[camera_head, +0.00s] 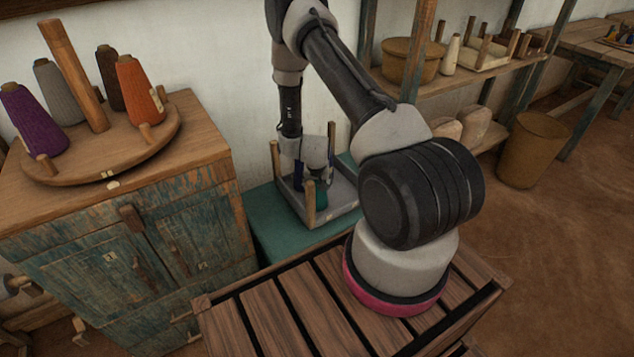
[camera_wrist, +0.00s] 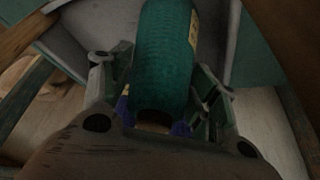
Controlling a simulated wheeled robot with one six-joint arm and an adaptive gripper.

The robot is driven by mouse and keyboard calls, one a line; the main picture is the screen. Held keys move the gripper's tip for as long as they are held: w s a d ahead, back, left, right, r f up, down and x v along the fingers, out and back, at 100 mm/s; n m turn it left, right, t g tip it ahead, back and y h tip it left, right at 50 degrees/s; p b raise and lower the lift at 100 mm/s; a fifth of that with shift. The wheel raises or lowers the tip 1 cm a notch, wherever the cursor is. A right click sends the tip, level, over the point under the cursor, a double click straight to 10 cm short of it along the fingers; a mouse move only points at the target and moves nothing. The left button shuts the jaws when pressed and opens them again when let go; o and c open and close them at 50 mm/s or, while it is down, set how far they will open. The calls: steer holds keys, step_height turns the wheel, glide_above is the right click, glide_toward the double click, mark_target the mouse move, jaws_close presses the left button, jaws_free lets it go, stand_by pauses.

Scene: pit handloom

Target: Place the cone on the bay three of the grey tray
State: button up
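A teal cone of yarn (camera_head: 321,198) with a yellow label is at the grey tray (camera_head: 343,208), beside a wooden corner post. My gripper (camera_head: 316,172) is low over the tray, at the cone's upper end. In the wrist view the teal cone (camera_wrist: 163,60) lies between my two fingers (camera_wrist: 160,85), which sit close against its sides and look shut on it. Something dark blue (camera_head: 299,174) stands behind the gripper, mostly hidden; blue also shows under the fingers in the wrist view. The bay marks and the cone's contact with the tray floor are hidden.
The tray has upright wooden posts and stands on a teal surface (camera_head: 268,222). At left, a cabinet (camera_head: 190,120) bears a round wooden stand (camera_head: 100,160) with purple, grey, brown and orange cones. Shelves with a basket (camera_head: 408,60) stand behind; a bin (camera_head: 533,150) is at right.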

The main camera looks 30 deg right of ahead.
steer(key=shift+o, duration=1)
steer(key=shift+r, duration=0.1)
steer(key=s+a+r+n+y, duration=0.1)
steer(key=s+a+r, duration=0.15)
steer(key=r, duration=0.95)
steer(key=s+a+r+n+t+y, duration=0.15)
steer(key=a+r, duration=0.25)
steer(key=r, duration=0.9)
steer(key=s+a+r+n+g+y, duration=0.1)
steer(key=s+a+r, duration=0.2)
steer(key=r, duration=0.9)
steer(key=s+d+r+n, duration=0.1)
steer(key=s+r, duration=0.6)
steer(key=s, duration=0.5)
steer(key=s+d+r+n, duration=0.1)
steer(key=s+r+n, duration=0.1)
steer(key=s+r, duration=0.6)
steer(key=s+h, duration=0.1)
steer(key=s, duration=0.3)
steer(key=shift+d, duration=0.15)
